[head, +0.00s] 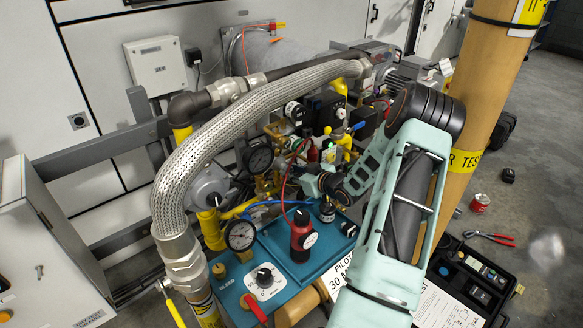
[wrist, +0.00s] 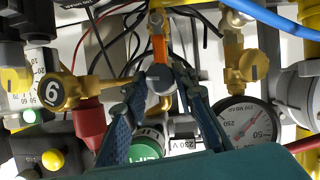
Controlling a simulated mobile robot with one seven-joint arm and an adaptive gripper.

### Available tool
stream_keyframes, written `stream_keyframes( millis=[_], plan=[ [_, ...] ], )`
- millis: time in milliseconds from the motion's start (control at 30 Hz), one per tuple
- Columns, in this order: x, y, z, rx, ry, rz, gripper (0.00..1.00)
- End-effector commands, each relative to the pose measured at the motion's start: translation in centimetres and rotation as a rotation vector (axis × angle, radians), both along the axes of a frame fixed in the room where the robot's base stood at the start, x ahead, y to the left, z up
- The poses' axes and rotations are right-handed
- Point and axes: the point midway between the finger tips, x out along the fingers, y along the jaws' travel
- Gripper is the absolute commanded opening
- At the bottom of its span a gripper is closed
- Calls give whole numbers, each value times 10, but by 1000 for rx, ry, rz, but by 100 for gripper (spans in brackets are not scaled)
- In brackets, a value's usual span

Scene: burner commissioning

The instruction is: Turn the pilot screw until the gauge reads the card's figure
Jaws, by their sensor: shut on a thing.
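In the wrist view, my gripper (wrist: 162,82) has its two blue fingers closed on a small grey round part (wrist: 160,74), below an orange strip. I cannot tell for sure whether this part is the pilot screw. In the head view, my gripper (head: 308,182) reaches into the burner pipework, and its fingertips are mostly hidden. The card (head: 340,277) shows "PILOT 30 M", partly hidden by my arm.
The teal case (head: 268,249) carries a red-bodied device (head: 303,236) and a white dial (head: 264,281). A braided hose (head: 215,130) arches at the left. A wooden-coloured post (head: 490,85) stands at the right. Brass fittings, valves and cables crowd the gripper.

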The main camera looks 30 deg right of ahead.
Motion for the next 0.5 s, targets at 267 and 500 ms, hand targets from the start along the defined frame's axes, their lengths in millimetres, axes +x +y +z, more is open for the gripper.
stream_keyframes(
  millis=[267,500],
  plan=[
    [-1,-2,6,226,35,0,1],
    [0,-3,2,449,66,3,1]
  ],
)
